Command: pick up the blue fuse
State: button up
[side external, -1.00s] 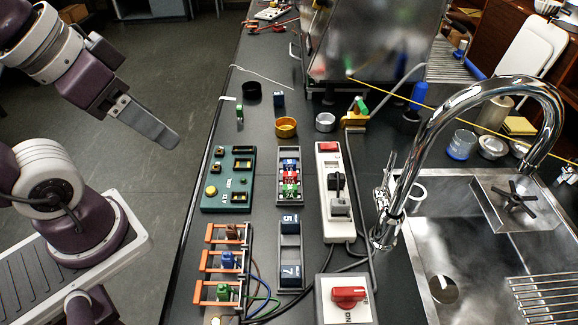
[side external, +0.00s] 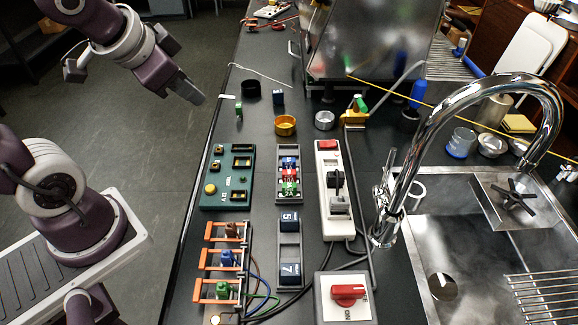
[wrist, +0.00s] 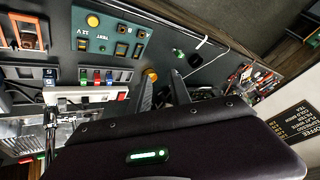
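The blue fuse (side external: 289,163) sits at the back of a row with a red fuse (side external: 289,175) and a green fuse (side external: 288,190) in a grey holder (side external: 284,150) on the black bench. My gripper (side external: 195,95) is in the air beyond the bench's left edge, well away from the fuses. In the wrist view the fingers of my gripper (wrist: 162,85) stand apart with nothing between them.
A green test board (side external: 229,165) lies left of the fuse holder and a white power strip (side external: 327,165) right of it. Dark blue blocks marked 5 (side external: 290,219) and 7 (side external: 290,273) are in front. The tall faucet (side external: 470,90) is at right.

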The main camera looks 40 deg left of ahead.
aim_at(287, 160)
jog(key=w+f+m+h, duration=0.1)
jog(key=w+f+m, duration=0.1)
jog(key=w+f, duration=0.1)
jog(key=w+f+m+t+h, duration=0.1)
jog(key=w+f+m, duration=0.1)
jog(key=f, duration=0.3)
jog(key=w+a+f+m+h, duration=0.1)
jog(key=w+f+m+h, duration=0.1)
jog(key=w+f, duration=0.1)
jog(key=shift+w+f, duration=0.35)
jog(key=shift+f, duration=0.45)
jog(key=d+h, duration=0.1)
jog(key=f+h, duration=0.1)
jog(key=d+f+m, duration=0.1)
jog(key=shift+s+d+t+h, duration=0.25)
jog(key=shift+d+t+h, duration=0.05)
jog(key=shift+d+h, duration=0.1)
jog(key=d+h, duration=0.1)
jog(key=s+d+h, duration=0.1)
jog(key=d+h, duration=0.1)
jog(key=s+d+r+t+h, duration=0.1)
jog(key=h, duration=0.1)
jog(key=shift+s+d, duration=0.1)
jog(key=shift+d, duration=0.45)
jog(key=x, duration=0.6)
jog(key=shift+w+d, duration=0.2)
jog(key=shift+w, duration=0.1)
grip_shut()
